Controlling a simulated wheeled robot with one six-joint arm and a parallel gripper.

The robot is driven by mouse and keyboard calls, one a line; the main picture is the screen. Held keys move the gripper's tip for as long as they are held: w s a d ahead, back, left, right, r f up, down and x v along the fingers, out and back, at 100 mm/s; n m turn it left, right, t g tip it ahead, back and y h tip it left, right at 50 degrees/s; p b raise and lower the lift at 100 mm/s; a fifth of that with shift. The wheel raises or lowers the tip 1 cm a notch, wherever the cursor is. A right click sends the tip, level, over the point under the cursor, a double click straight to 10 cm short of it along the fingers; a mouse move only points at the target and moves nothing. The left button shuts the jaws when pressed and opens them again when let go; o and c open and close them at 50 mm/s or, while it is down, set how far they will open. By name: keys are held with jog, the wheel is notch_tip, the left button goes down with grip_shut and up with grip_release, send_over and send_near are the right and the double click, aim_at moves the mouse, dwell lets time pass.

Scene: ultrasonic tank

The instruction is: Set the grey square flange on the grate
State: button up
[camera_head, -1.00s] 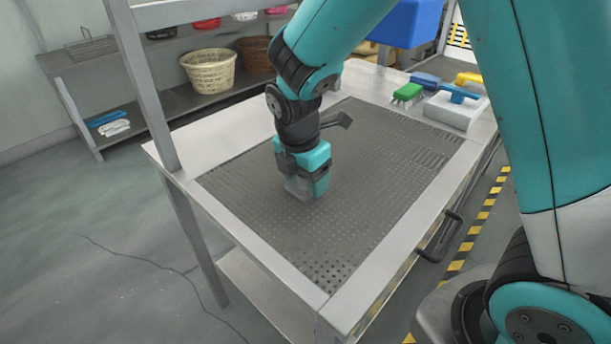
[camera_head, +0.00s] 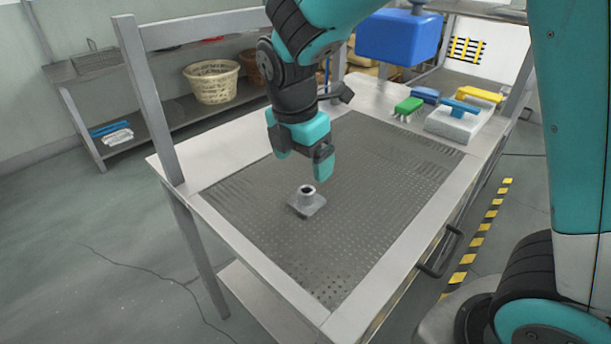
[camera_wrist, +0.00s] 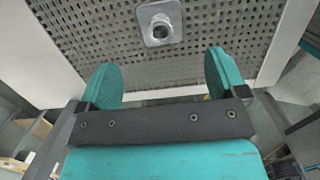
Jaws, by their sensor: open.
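The grey square flange (camera_head: 307,204) has a square base and a short round neck pointing up. It rests flat on the perforated grate (camera_head: 370,215), on the grate's left-front part in the head view. In the wrist view the flange (camera_wrist: 160,24) lies on the grate (camera_wrist: 215,40) beyond the fingertips. My gripper (camera_head: 302,160) is above and behind the flange, apart from it. Its two teal fingers (camera_wrist: 165,72) are spread wide with nothing between them.
A white block with a blue handle (camera_head: 455,118), a green brush (camera_head: 408,107) and a yellow-handled item (camera_head: 480,95) stand at the table's right back. A blue box (camera_head: 398,37) is behind. A metal post (camera_head: 148,100) rises at the left edge. The grate around the flange is clear.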

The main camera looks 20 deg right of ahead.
jog(key=s+a+r+m+y, duration=0.2)
jog(key=s+r+m+y, duration=0.1)
jog(key=s+m, duration=0.4)
jog(key=s+a+r+m+y, duration=0.2)
jog(key=s+m, duration=0.6)
jog(key=s, duration=0.5)
jog(key=shift+a+r+g+y, duration=0.2)
jog(key=shift+r+g+y, duration=0.2)
jog(key=shift+r, duration=0.35)
